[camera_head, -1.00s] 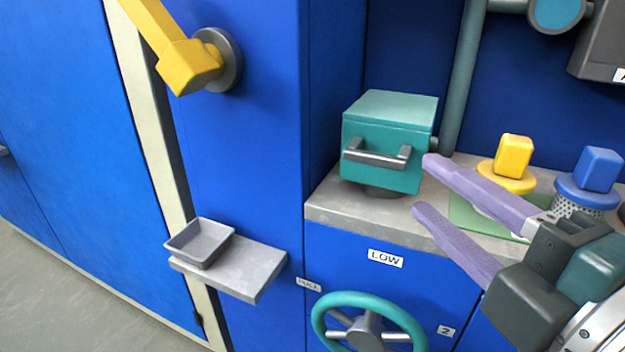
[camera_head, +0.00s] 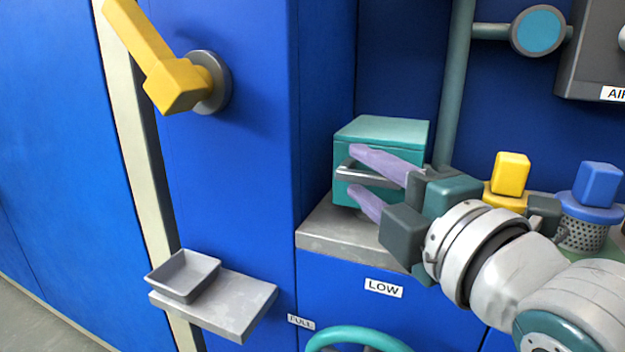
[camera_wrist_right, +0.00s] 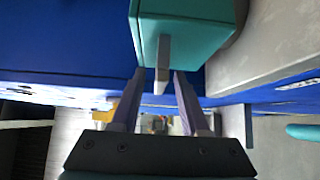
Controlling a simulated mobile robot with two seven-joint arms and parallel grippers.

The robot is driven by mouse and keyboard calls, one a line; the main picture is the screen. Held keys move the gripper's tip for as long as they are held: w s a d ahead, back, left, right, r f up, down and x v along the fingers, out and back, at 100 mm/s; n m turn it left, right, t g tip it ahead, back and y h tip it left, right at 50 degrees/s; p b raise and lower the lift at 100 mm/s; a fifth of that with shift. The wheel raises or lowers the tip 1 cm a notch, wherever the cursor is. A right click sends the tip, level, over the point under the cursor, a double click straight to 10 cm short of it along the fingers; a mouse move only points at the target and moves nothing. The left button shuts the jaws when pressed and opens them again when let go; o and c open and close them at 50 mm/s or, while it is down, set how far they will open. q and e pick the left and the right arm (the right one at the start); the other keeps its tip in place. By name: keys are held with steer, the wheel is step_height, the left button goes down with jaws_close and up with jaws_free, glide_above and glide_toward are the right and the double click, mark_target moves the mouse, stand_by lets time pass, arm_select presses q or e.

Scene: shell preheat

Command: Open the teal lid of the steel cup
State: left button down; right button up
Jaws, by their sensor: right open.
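A teal block-shaped box or lid (camera_head: 385,132) with a grey bar handle (camera_head: 368,176) on its front sits on the grey counter; I cannot make out a steel cup under it. My right gripper (camera_head: 356,172) is open in front of it, one lilac finger above the handle bar and one below. In the right wrist view the teal block (camera_wrist_right: 190,38) is at the top, and the end of its handle (camera_wrist_right: 162,65) lies between the two fingertips (camera_wrist_right: 159,75). The fingers do not visibly grip the bar. My left gripper is out of view.
A yellow knob-topped lid (camera_head: 511,174) and a blue-lidded perforated steel cup (camera_head: 582,233) stand to the right, partly behind my right arm. A teal wheel (camera_head: 357,337) is below the counter (camera_head: 335,240). A grey tray (camera_head: 184,275) and yellow lever (camera_head: 175,86) are at left.

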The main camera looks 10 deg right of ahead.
jaws_close()
stand_by(0.3)
stand_by(1.1)
